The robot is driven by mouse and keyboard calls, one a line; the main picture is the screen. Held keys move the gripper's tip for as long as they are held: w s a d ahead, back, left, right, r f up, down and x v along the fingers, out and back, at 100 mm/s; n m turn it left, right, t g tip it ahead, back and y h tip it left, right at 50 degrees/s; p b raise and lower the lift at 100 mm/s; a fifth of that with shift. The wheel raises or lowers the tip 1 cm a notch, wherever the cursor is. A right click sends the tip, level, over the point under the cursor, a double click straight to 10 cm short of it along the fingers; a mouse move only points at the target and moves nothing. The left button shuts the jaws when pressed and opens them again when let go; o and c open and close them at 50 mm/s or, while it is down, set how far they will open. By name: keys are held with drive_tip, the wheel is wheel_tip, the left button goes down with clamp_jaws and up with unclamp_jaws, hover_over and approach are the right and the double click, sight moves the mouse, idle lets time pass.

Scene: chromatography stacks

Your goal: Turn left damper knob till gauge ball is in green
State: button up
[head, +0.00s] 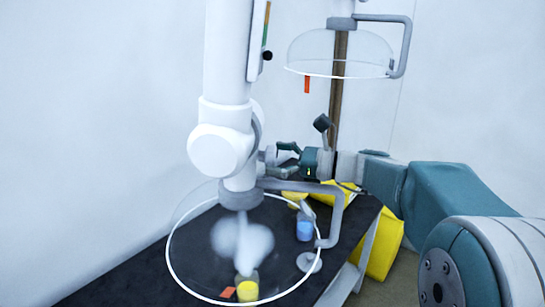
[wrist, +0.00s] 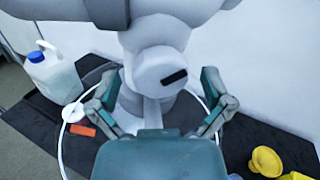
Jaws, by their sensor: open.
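The left white extraction duct stands upright in the head view, with a big rounded white joint (head: 217,150) low on it. I take this joint to be the damper knob; it also shows in the wrist view (wrist: 160,70) with a dark slot mark on its face. A narrow gauge strip (head: 266,22) with green and orange bands is on the duct's right side. A small dark round part (head: 267,55) is at its lower end; I cannot tell if it is the ball. My gripper (wrist: 161,112) is open, its fingers apart on either side below the joint's face; contact is unclear.
A clear hood ring (head: 168,250) hangs below the duct over white vapour and a yellow beaker (head: 247,291) on the black bench. A second clear dome (head: 340,52) hangs behind. A blue bottle (head: 304,229), jug (wrist: 52,72) and yellow funnel (wrist: 266,161) stand around.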

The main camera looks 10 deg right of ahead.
drive_tip(key=shift+w+a, duration=0.15)
drive_tip(key=shift+a, duration=0.1)
drive_tip(key=c, duration=1.1)
drive_tip(key=shift+c, duration=0.2)
drive_tip(key=n, duration=0.5)
drive_tip(key=shift+y, duration=0.4)
